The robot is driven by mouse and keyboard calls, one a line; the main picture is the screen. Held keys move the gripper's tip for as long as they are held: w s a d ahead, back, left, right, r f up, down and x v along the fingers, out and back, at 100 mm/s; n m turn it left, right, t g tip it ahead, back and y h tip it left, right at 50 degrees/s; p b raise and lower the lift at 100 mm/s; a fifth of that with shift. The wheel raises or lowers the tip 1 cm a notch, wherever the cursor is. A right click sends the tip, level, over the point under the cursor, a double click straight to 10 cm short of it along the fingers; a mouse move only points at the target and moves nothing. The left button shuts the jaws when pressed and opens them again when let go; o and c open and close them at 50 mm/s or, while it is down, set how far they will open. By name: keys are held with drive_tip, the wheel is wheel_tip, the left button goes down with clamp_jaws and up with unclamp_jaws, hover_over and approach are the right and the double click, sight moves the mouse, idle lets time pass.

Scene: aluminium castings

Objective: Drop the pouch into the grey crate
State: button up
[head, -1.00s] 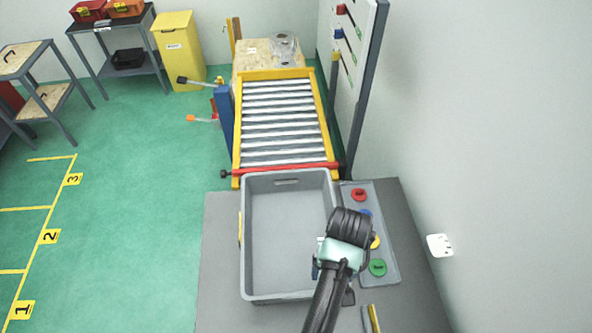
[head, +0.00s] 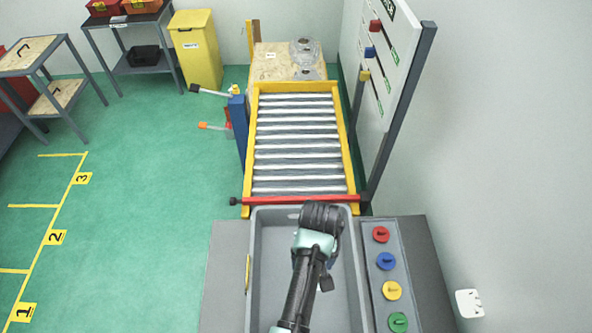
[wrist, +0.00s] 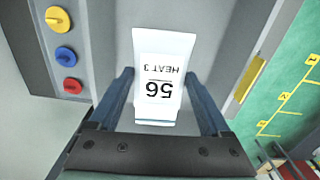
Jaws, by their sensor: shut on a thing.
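The pouch (wrist: 157,48) is white with "HEAT 3" and "56" printed on it. In the wrist view it lies between the two blue fingers of my gripper (wrist: 157,78), which is shut on it. The grey crate (head: 257,290) stands on a grey table, and my arm covers part of it in the head view. The crate also shows in the wrist view (wrist: 222,45), with its floor below the pouch. My gripper is over the crate's inside. The head view hides the pouch and the fingertips behind my arm.
A strip with red, blue, yellow and green knobs (head: 391,291) lies right of the crate. Behind the crate is a roller conveyor (head: 297,140) with a red bar (head: 290,199) across its near end. A board (head: 392,80) stands at the right.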

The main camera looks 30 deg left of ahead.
wheel_tip(320, 180, down, 5)
drive_tip(key=b, duration=0.4)
drive_tip(key=shift+r, duration=0.1)
drive_tip(key=o, duration=1.4)
wheel_tip(320, 180, up, 12)
drive_tip(key=shift+r, duration=0.1)
drive_tip(key=shift+r+p, duration=0.45)
drive_tip(key=shift+p, duration=0.15)
